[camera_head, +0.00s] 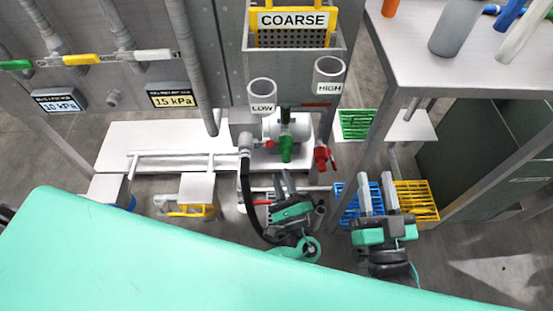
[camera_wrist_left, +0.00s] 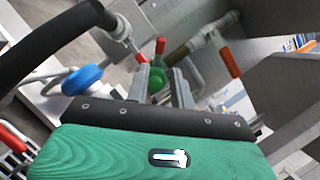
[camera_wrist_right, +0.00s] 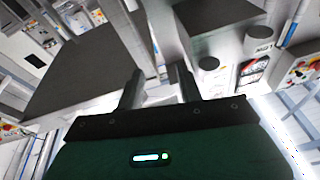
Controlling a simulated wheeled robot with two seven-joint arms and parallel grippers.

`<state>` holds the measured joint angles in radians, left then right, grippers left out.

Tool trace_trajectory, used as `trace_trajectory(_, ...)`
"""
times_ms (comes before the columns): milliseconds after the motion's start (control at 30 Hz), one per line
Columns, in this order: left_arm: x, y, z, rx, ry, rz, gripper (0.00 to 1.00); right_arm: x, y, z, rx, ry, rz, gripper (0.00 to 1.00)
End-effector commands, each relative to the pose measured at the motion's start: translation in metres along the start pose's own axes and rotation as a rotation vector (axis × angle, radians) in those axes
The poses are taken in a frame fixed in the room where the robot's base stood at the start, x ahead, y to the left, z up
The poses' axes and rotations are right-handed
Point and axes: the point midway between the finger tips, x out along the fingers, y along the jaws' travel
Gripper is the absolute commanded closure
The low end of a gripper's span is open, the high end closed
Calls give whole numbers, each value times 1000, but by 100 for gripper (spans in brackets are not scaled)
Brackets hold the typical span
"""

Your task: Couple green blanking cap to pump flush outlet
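The pump (camera_head: 288,127) is a white and grey body low under the COARSE basket. A green fitting (camera_head: 286,148) is on its front; it looks round in the left wrist view (camera_wrist_left: 157,80). I cannot tell whether it is the blanking cap or part of the pump; the flush outlet is not clearly identifiable. My left gripper (camera_head: 281,175) is open just in front of and below the green fitting, its fingers pointing towards it with a gap left. My right gripper (camera_head: 374,178) is open and empty to the right; it also shows empty in the right wrist view (camera_wrist_right: 160,90).
A black hose (camera_head: 246,195) curves down beside my left gripper. Red handles (camera_head: 321,157) flank the pump. Blue (camera_head: 348,207), yellow (camera_head: 418,198) and green (camera_head: 357,124) grates lie near my right gripper. A steel table (camera_head: 400,50) stands at right, and a teal surface (camera_head: 130,255) fills the foreground.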

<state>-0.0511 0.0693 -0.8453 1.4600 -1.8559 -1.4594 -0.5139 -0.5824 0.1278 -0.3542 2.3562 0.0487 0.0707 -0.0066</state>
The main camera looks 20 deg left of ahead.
Motion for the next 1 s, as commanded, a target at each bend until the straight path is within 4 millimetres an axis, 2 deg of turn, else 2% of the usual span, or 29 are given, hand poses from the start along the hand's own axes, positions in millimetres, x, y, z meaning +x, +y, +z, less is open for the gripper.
trace_trajectory(100,-16,0,0,1,1,2,76,-2,-1,4,3,-22,-1,64)
trace_trajectory(200,-24,0,0,0,1,1,76,-2,-2,5,4,-27,-1,64)
trace_trajectory(500,-27,0,0,-1,0,0,76,-1,-1,4,3,-24,-2,64)
trace_trajectory(533,-27,0,0,-1,0,0,74,0,-1,4,3,-23,-2,64)
trace_trajectory(600,-26,0,1,0,3,1,64,1,-1,3,2,-25,-1,64)
trace_trajectory(667,-24,0,3,4,15,2,64,2,0,6,-1,-53,2,64)
trace_trajectory(767,-17,2,12,17,66,9,64,3,5,21,-12,-161,13,64)
trace_trajectory(867,-6,6,24,32,157,19,64,0,16,48,-27,-346,36,64)
trace_trajectory(1000,5,10,41,45,311,29,64,-21,35,92,-42,-657,83,64)
